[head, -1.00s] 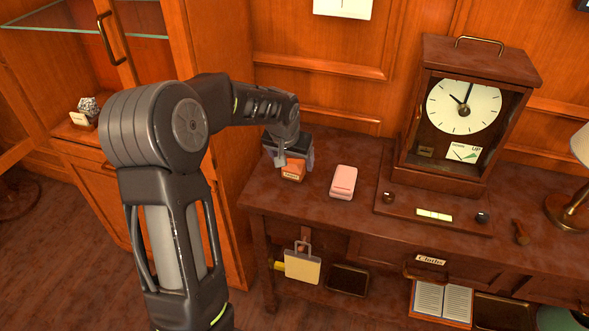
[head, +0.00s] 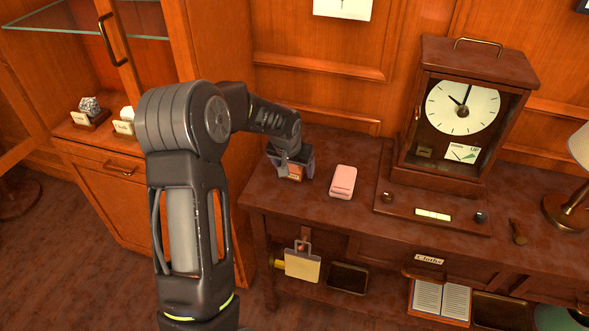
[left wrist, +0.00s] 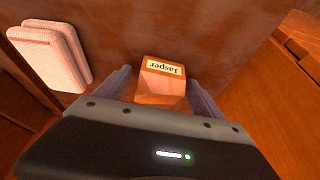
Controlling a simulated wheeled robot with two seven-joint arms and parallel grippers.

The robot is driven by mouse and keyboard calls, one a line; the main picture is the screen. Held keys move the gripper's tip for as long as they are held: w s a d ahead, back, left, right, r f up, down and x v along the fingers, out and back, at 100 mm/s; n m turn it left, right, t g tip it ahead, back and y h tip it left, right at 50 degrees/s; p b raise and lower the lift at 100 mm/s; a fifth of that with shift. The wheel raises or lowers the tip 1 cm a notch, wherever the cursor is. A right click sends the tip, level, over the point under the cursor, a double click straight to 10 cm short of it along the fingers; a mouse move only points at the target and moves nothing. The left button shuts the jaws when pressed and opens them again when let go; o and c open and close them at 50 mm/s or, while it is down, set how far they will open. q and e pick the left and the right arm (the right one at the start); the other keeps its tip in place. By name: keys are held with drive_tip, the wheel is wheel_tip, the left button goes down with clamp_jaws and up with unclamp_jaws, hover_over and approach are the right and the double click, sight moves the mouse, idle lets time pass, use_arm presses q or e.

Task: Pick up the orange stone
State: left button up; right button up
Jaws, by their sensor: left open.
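The orange stone (left wrist: 160,90) is a small blocky piece with a white label reading "Jasper" on its top edge in the left wrist view. In the head view the stone (head: 295,174) shows partly, at the left end of the desk top. My left gripper (head: 291,167) is lowered over it from above and hides much of it. In the left wrist view the left gripper (left wrist: 160,80) is open, with one finger on each side of the stone. I cannot tell whether the fingers touch it. My right gripper is in neither view.
A wooden clock case (head: 461,115) stands further right, beside a lamp (head: 574,195). A cabinet (head: 100,158) with labelled stones on its shelf stands at the left.

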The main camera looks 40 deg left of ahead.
use_arm(q)
clamp_jaws()
idle(0.8)
wheel_tip(320, 180, up, 10)
drive_tip(key=shift+r+b, duration=0.1)
drive_tip(key=shift+b, duration=0.4)
idle(0.6)
